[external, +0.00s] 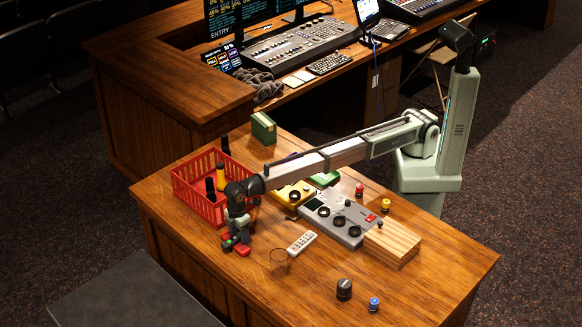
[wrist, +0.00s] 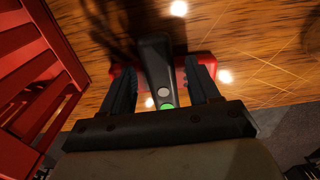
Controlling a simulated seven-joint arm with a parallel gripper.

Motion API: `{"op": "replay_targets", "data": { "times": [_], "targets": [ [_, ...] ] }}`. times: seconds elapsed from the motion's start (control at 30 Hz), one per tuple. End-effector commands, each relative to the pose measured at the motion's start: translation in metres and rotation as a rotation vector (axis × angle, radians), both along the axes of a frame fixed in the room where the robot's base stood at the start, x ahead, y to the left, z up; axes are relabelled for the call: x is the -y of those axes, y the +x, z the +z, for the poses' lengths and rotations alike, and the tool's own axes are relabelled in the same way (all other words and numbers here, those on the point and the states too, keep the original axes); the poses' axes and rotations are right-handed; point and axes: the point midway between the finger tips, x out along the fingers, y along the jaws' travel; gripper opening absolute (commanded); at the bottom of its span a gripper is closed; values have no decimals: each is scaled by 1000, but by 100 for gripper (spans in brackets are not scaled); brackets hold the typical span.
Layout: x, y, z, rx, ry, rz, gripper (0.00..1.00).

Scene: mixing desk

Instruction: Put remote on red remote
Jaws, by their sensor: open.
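My gripper (external: 237,238) points down at the table beside the red basket. In the wrist view my gripper (wrist: 163,85) is open, with its fingers on either side of a dark remote (wrist: 156,62) that has a grey and a green button. Gaps show between it and both fingers. A red object, seemingly the red remote (wrist: 206,70), shows under and to both sides of the dark remote, lying crosswise. The dark remote appears to rest on it, but contact is hard to tell. In the external view the red remote (external: 243,250) is partly hidden by my gripper.
A red basket (external: 197,206) holding bottles stands close to the left; it also shows in the wrist view (wrist: 42,70). A white remote (external: 302,242), a clear glass (external: 279,262), a grey device (external: 340,217) and a wooden block (external: 393,243) are to the right. The table's front is mostly clear.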

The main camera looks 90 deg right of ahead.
Motion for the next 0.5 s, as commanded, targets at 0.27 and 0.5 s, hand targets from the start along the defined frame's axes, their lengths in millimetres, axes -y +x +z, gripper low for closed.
{"op": "replay_targets", "data": {
  "times": [0.27, 0.5],
  "targets": [
    [0, 0, 23, 1, 1, 0, 61],
    [-1, 1, 68, 1, 1, -1, 61]
  ]
}}
